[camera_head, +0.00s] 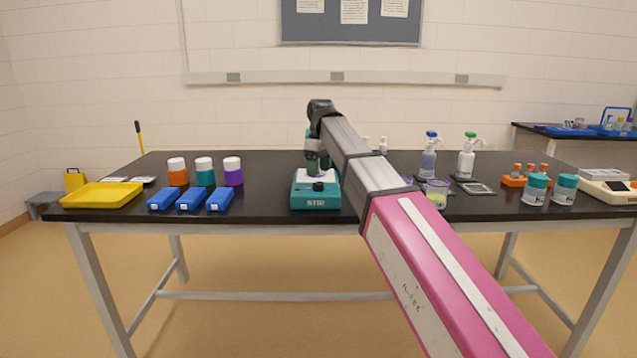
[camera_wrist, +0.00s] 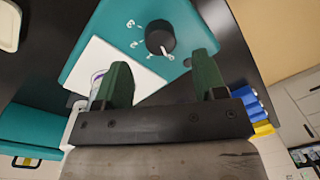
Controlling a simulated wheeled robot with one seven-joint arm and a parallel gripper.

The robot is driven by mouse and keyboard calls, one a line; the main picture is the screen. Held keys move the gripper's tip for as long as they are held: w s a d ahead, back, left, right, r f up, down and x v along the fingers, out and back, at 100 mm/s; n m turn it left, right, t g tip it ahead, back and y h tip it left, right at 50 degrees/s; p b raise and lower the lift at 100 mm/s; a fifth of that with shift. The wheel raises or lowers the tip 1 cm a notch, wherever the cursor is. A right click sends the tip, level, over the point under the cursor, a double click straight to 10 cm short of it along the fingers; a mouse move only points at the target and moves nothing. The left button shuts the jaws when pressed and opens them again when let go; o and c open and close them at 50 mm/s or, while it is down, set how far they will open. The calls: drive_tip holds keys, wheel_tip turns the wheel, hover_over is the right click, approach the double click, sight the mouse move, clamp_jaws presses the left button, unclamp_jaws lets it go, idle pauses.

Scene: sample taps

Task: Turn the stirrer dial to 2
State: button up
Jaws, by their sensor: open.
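The teal stirrer (camera_head: 316,203), marked STIR, stands near the front edge of the black bench. Its round black dial (camera_wrist: 160,38) is on the teal face in the wrist view, with small white numerals along its left and lower-left side. A white pointer mark at the dial points toward the lower right of that view, away from the numerals; which numeral is which is hard to read. The dial also shows in the head view (camera_head: 318,186). My gripper (camera_wrist: 162,60) is open and empty, with its dark green fingers apart, above the stirrer and short of the dial.
The stirrer's white plate (camera_wrist: 112,55) lies beside the dial, partly behind one finger. Blue boxes (camera_head: 190,200) and a yellow tray (camera_head: 103,195) are left of the stirrer. A beaker (camera_head: 437,194) and bottles (camera_head: 466,158) stand right, near my arm.

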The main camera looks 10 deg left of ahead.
sight(318, 183)
drive_tip(key=shift+s+f, duration=0.15)
drive_tip(key=shift+f, duration=2.3)
drive_tip(key=c, duration=0.9)
